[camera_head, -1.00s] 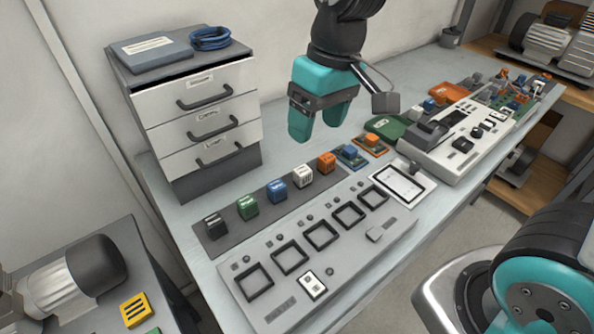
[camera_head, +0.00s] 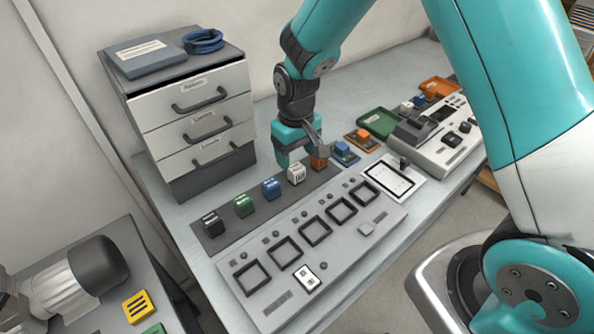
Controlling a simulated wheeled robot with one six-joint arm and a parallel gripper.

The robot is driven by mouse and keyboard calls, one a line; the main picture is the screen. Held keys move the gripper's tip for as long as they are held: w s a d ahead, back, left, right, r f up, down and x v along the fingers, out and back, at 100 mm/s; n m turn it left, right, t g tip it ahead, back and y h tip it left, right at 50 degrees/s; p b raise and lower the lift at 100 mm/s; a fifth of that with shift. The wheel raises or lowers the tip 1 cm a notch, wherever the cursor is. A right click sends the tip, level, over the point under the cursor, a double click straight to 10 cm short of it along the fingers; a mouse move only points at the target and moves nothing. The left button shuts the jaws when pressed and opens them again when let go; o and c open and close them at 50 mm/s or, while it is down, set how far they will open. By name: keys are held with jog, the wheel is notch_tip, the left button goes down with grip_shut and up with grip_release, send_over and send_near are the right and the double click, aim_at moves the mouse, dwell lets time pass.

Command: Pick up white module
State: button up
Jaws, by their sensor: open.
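The white module (camera_head: 296,174) is a small block on a dark grey strip (camera_head: 222,241), in a row with a black (camera_head: 211,223), a green (camera_head: 243,205), a blue (camera_head: 271,188) and an orange module (camera_head: 319,162). My gripper (camera_head: 297,163) is teal and points down, open, right above or beside the white module. One finger shows on the left side, close behind the white module. The other finger is partly hidden near the orange module. I cannot tell whether the fingers touch the white module.
A grey panel (camera_head: 268,307) with several square black frames lies in front of the strip. A drawer cabinet (camera_head: 192,125) stands at the back left. A tester (camera_head: 440,142) and green (camera_head: 379,123) and orange trays (camera_head: 439,87) are to the right.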

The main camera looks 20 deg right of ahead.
aim_at(297, 168)
jog(key=shift+w+d+f+p, duration=0.1)
jog(key=shift+f+p, duration=0.3)
jog(key=shift+f, duration=1.1)
jog(key=shift+w+d+f+p, duration=0.1)
jog(key=shift+f+p, duration=0.3)
jog(key=shift+f, duration=1.1)
jog(key=c, duration=1)
